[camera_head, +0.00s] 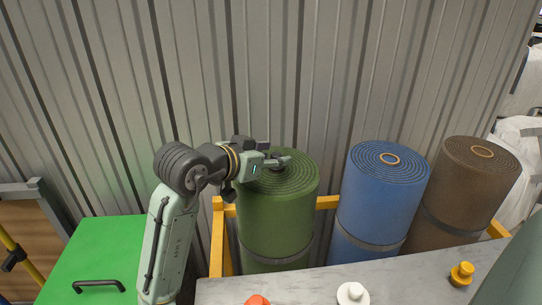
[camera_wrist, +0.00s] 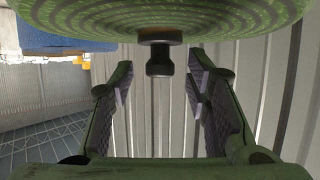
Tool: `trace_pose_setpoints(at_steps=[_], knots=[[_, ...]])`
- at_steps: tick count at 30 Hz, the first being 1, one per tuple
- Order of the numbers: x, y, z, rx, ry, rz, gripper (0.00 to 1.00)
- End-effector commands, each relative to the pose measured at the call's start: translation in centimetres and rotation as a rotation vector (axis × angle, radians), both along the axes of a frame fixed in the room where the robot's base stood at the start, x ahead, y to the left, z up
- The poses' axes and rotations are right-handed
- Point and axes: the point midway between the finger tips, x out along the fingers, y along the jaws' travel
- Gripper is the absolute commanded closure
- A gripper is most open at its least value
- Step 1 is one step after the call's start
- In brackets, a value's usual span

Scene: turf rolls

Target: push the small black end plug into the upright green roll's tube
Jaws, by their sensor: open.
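The green roll (camera_head: 277,215) stands upright at the middle, its spiral top facing up. In the wrist view, which looks upside down, the roll (camera_wrist: 225,22) fills the top edge. The small black end plug (camera_wrist: 159,58) is at the centre of the roll's end face, its wider flange at the face and its knob sticking out. How deep it sits in the tube cannot be seen. My gripper (camera_wrist: 160,76) is open, with a finger on each side of the knob and visible gaps. In the head view my gripper (camera_head: 278,161) is over the roll's top and mostly hides the plug.
A blue roll (camera_head: 378,205) and a brown roll (camera_head: 462,195) stand to the right in a yellow rack (camera_head: 217,240). A grey counter (camera_head: 310,287) in front holds orange, white (camera_head: 351,293) and yellow (camera_head: 462,273) plugs. A green surface (camera_head: 85,250) lies left; a corrugated wall stands behind.

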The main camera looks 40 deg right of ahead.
Motion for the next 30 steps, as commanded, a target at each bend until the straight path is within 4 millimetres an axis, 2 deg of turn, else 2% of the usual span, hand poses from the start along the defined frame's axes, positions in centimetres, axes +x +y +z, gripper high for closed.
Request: trace_pose_setpoints(at_steps=[5,15,21,30], knots=[[-0.1,1.0,0.5,-0.001,-0.001,0.003,0.56],[-1.6,7.2,3.1,-0.001,-0.003,0.003,0.56],[-2.3,9.9,4.3,-0.002,-0.002,0.003,0.56],[-2.6,10.8,4.6,0.000,0.000,0.000,0.56]])
